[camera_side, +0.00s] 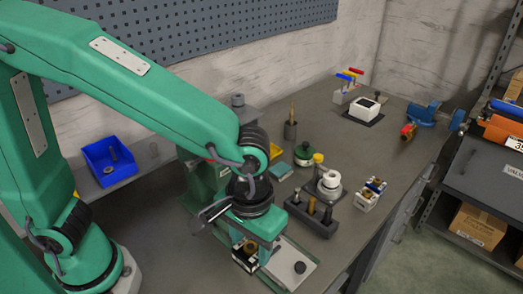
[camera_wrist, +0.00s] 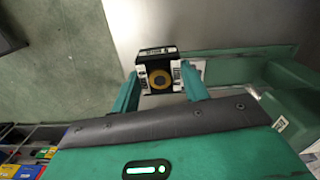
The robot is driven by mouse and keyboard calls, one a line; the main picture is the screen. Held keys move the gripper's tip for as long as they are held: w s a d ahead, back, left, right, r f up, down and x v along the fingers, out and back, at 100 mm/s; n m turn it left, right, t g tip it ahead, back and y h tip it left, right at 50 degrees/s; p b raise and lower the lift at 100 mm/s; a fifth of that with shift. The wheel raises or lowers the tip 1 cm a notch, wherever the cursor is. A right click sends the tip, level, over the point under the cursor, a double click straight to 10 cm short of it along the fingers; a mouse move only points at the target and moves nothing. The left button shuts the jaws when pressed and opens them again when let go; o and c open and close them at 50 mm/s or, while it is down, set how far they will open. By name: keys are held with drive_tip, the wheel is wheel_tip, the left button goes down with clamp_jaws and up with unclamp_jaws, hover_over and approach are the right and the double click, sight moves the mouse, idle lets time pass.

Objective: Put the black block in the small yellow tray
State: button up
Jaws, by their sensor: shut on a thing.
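A black block (camera_wrist: 160,76) with a yellow-orange ring on its face and white patches on its sides sits between the two green fingers of my gripper (camera_wrist: 161,88) in the wrist view. My gripper is shut on it. In the side view my gripper (camera_side: 254,250) points down at the bench's front part, with the block (camera_side: 243,255) partly hidden by the fingers. I cannot tell from these views whether the block touches the surface below.
A blue bin (camera_side: 108,163) stands at the left. Right of my gripper are a dark holder (camera_side: 310,216) with upright pieces, a white round part (camera_side: 329,182) and a small white rack (camera_side: 369,194). A blue vise (camera_side: 422,115) is at the far right. Bare bench (camera_side: 385,150) lies between.

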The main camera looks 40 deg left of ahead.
idle(0.4)
drive_tip(key=shift+w, duration=0.6)
drive_tip(key=w+a+n, duration=0.6)
drive_tip(key=w, duration=0.6)
drive_tip(key=w+a+n, duration=0.6)
drive_tip(key=w+n, duration=0.1)
drive_tip(key=w, duration=0.5)
drive_tip(key=w+a+f+n, duration=0.1)
drive_tip(key=w+a+n, duration=0.3)
drive_tip(key=a, duration=0.6)
drive_tip(key=w, duration=0.2)
drive_tip(key=shift+w+n, duration=0.3)
drive_tip(key=shift+w, duration=0.1)
drive_tip(key=w+a+f, duration=0.1)
drive_tip(key=a+f, duration=0.1)
drive_tip(key=a, duration=0.1)
drive_tip(key=w+a+f, duration=0.2)
drive_tip(key=a, duration=0.2)
drive_tip(key=w+a+f, duration=0.1)
drive_tip(key=a+f, duration=0.2)
drive_tip(key=a, duration=0.1)
drive_tip(key=shift+w, duration=0.2)
drive_tip(key=shift+d+f, duration=0.1)
drive_tip(key=shift+f, duration=1.95)
drive_tip(key=shift+f, duration=0.15)
